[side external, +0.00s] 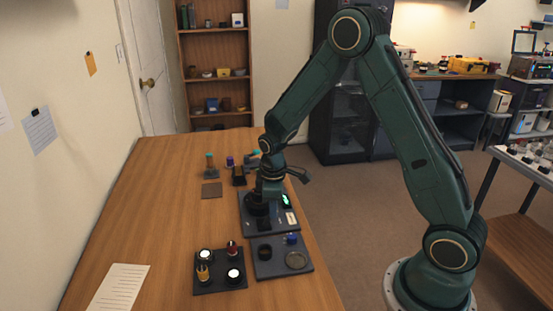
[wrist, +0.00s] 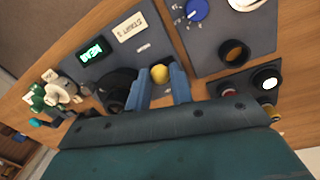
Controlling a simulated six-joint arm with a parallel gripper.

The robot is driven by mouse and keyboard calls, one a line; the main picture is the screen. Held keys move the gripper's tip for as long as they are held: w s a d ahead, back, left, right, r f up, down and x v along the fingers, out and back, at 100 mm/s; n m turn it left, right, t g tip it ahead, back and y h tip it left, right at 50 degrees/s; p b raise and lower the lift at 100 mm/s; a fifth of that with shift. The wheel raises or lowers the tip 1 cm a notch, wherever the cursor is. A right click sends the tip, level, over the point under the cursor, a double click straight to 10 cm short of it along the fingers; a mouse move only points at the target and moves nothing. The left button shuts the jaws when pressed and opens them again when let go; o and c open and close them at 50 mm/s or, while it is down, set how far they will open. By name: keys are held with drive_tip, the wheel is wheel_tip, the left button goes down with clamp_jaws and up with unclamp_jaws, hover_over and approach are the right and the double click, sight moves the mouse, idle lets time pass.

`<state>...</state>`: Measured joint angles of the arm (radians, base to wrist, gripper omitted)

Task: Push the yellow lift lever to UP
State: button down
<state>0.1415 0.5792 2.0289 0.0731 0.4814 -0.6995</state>
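The yellow round knob of the lift lever (wrist: 160,73) shows in the wrist view on a dark grey panel (wrist: 196,108). My gripper (wrist: 161,78) has its two blue fingers apart, one on each side of the knob. A thin gap seems to show beside the knob, and I cannot tell whether a finger touches it. The lever's shaft and UP mark are not readable. In the side view my gripper (side external: 266,197) is low over the panel (side external: 268,231) and hides the lever.
A black ring-shaped part (wrist: 117,90) is close beside the left finger. A lit green display (wrist: 92,52) and a white label (wrist: 130,27) are on the panel. A tray with a blue knob (side external: 292,239) and a dark tray (side external: 219,285) lie nearer. The table's left is mostly clear.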

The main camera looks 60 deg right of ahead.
sight(263, 225)
drive_tip(key=shift+w+a, duration=0.1)
drive_tip(key=shift+w, duration=0.05)
drive_tip(key=shift+w+a+r+g+h, duration=0.1)
drive_tip(key=shift+w+a+g+h, duration=0.4)
drive_tip(key=shift+g+h, duration=0.3)
drive_tip(key=shift+w+a+r+g+h, duration=0.1)
drive_tip(key=shift+w+a+g+h, duration=0.4)
drive_tip(key=shift+g+h, duration=0.25)
drive_tip(key=shift+w+a+f+g+h, duration=0.1)
drive_tip(key=shift+w+a+g+h, duration=0.3)
drive_tip(key=shift+g+h, duration=0.25)
drive_tip(key=shift+w+a+f+g+h, duration=0.1)
drive_tip(key=shift+w+a+g+h, duration=0.2)
drive_tip(key=shift+g+h, duration=0.3)
drive_tip(key=shift+a+g, duration=0.2)
drive_tip(key=shift+g, duration=0.1)
drive_tip(key=c, duration=1.3)
unclamp_jaws()
drive_tip(key=shift+o, duration=0.2)
drive_tip(key=shift+w, duration=0.1)
drive_tip(key=shift+s+d+r+t+y, duration=0.2)
drive_tip(key=shift+s+d+t+y, duration=0.25)
drive_tip(key=shift+t, duration=0.25)
